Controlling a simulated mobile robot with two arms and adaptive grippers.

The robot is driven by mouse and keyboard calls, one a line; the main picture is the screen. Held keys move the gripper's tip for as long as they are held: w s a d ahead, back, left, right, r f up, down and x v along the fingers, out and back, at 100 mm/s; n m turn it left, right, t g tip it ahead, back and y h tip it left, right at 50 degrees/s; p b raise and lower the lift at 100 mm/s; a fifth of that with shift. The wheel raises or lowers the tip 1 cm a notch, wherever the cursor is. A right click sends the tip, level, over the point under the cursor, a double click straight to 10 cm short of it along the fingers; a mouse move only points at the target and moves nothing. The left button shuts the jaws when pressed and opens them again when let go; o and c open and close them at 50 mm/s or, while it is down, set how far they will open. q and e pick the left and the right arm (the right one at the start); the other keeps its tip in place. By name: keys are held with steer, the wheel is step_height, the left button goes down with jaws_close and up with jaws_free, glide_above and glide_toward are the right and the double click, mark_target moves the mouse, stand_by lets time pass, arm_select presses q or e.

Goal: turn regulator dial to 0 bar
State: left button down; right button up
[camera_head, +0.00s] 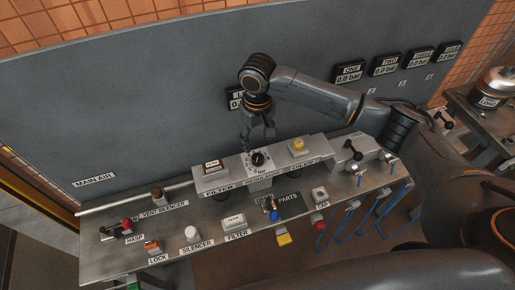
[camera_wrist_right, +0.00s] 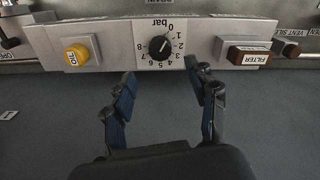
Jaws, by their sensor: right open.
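The regulator dial (camera_head: 258,159) is a round black knob on the front of a light grey block. In the right wrist view the dial (camera_wrist_right: 159,47) sits within a printed scale from 0 to 8 bar. A pale mark on the knob seems to point to the upper right, near the low numbers; the exact value is hard to tell. My right gripper (camera_head: 258,132) is open and empty behind and above the dial. In the wrist view its fingertips (camera_wrist_right: 160,72) lie either side of the dial, apparently short of it. My left gripper is not in view.
The filter block (camera_head: 212,178) and a block with a yellow oil cap (camera_head: 298,146) flank the dial closely. A grey wall panel (camera_head: 130,110) stands behind. The bench (camera_head: 90,255) holds a red hasp, lock, silencer and filter parts in front. Pressure displays (camera_head: 385,65) hang right.

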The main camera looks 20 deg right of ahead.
steer(key=shift+r, duration=2.1)
